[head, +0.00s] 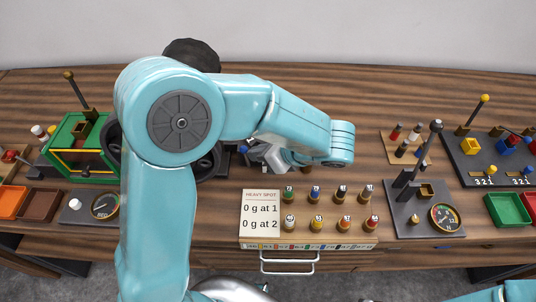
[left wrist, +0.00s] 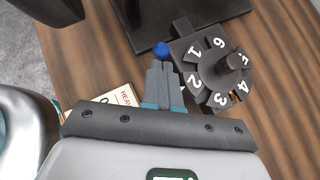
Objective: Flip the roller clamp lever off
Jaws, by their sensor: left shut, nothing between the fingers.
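A small blue ball knob (left wrist: 162,48), which looks like the end of the roller clamp lever, shows just beyond my left fingertips in the left wrist view. It also shows in the head view (head: 243,149), beside the dark machine behind my arm. The lever's shaft is hidden, so I cannot tell its tilt. My left gripper (left wrist: 160,68) is shut and empty, its tips close to the knob; I cannot tell whether they touch. It shows partly in the head view (head: 256,152). My right gripper is out of view.
A dark dial numbered around its face (left wrist: 214,66) stands right of the knob. A gauge stand (head: 424,210) is to the right, a green machine (head: 80,148) to the left.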

